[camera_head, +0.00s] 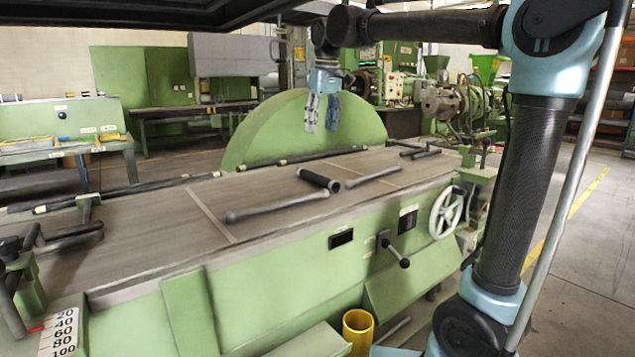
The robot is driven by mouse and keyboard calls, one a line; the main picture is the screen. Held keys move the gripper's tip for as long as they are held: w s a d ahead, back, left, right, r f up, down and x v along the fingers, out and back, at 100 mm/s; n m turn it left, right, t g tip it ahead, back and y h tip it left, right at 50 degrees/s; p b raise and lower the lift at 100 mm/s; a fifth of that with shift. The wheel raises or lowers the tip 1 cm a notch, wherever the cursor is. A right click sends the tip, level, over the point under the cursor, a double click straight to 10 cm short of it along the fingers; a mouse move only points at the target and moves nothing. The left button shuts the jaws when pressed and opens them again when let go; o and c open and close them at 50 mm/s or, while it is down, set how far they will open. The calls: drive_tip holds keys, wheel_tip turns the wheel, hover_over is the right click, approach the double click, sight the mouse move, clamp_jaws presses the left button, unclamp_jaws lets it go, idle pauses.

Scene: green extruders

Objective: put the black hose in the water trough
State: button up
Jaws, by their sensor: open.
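A short black tube (319,180), which looks like the black hose, lies on the grey flat top of a long green machine (255,290). I cannot tell for sure whether this machine is the water trough; no water shows. My gripper (322,124) hangs with its fingers pointing down, open and empty. In the picture it is above the black tube, in front of a green half-round plate, and apart from the tube.
Grey rods (276,206) lie on the top on both sides of the tube. A green half-round plate (285,133) stands behind. A white handwheel (446,212), a black-knobbed lever (393,250) and a yellow cylinder (358,331) are at the front. Much of the top is clear.

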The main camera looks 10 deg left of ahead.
hover_over(317, 174)
drive_tip(key=f, duration=1.1)
drive_tip(key=shift+s+d+f, duration=0.35)
drive_tip(key=shift+d, duration=0.05)
drive_tip(key=shift+w+a+f, duration=0.15)
drive_tip(key=shift+f, duration=0.7)
drive_tip(key=shift+w+a+f, duration=0.1)
drive_tip(key=shift+w+f, duration=0.05)
drive_tip(key=shift+f, duration=0.65)
drive_tip(key=shift+w+a+f, duration=0.15)
drive_tip(key=shift+f, duration=0.7)
clamp_jaws()
